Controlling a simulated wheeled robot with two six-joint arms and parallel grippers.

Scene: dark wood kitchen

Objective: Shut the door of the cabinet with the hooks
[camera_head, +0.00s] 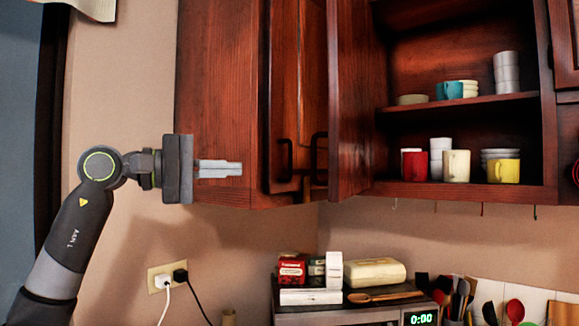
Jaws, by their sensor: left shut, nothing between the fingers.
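The dark red wood cabinet with the hooks (460,103) hangs at the right of the head view, its shelves open to view. Small hooks (482,209) hang under its bottom edge. Its door (350,100) stands swung out at the left side of the opening. A dark handle (318,158) shows at the left of this door's edge. My left gripper (240,169) is shut and empty, pointing right. It shows in front of the side panel of the neighbouring cabinet (222,80), left of the open door and apart from it. My right gripper is out of view.
The neighbouring cabinet's own door (297,85) has a dark handle (284,160), between my gripper and the open door. Mugs and bowls, including a red mug (413,166), stand on the shelves.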

